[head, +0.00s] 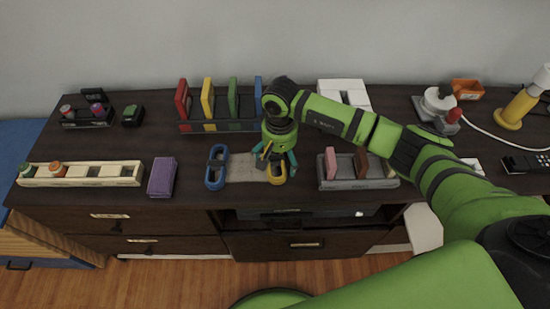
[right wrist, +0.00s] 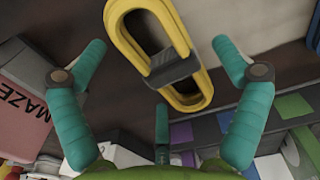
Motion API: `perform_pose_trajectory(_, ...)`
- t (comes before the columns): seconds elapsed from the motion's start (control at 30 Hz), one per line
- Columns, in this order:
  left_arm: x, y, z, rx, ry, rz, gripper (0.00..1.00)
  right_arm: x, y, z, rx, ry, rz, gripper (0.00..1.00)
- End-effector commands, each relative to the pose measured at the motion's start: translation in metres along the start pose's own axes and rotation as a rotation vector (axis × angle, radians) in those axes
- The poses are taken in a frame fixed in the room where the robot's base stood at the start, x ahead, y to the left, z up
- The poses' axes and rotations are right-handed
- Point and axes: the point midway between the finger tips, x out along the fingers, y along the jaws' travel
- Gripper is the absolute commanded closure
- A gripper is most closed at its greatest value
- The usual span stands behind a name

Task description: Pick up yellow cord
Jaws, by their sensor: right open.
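The yellow cord (head: 278,181) is a looped bundle with a dark band around its middle. It lies on a beige mat (head: 240,168) on the dark cabinet top, partly hidden by my right gripper in the head view. My right gripper (head: 274,160) points down over it with its teal fingers spread. In the right wrist view the yellow cord (right wrist: 124,40) lies between the open fingers, toward the top, with no clear contact. My left gripper is not in view.
A blue cord (head: 209,176) lies left of the mat. A grey rack (head: 345,184) with upright blocks stands close on the right. A rack with coloured dividers (head: 215,126) stands behind. A purple block (head: 161,177) and a cream tray (head: 85,182) lie further left.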

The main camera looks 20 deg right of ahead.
Motion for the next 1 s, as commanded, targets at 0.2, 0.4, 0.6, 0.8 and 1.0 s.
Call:
perform_pose_trajectory(0.2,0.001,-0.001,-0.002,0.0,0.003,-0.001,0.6,0.0,0.0,0.0,0.0,-0.001,0.0,0.59)
perform_pose_trajectory(0.4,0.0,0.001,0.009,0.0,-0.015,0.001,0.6,0.0,0.0,0.001,-0.001,-0.002,0.0,0.65)
perform_pose_trajectory(0.6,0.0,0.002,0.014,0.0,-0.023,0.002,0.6,0.0,0.0,0.001,-0.001,-0.003,0.0,0.65)
perform_pose_trajectory(0.8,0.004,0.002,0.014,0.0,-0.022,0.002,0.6,-0.01,0.0,0.0,-0.002,0.0,-0.001,0.65)
perform_pose_trajectory(1.0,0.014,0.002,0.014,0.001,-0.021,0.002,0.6,-0.041,0.0,-0.001,-0.002,0.006,-0.001,0.65)
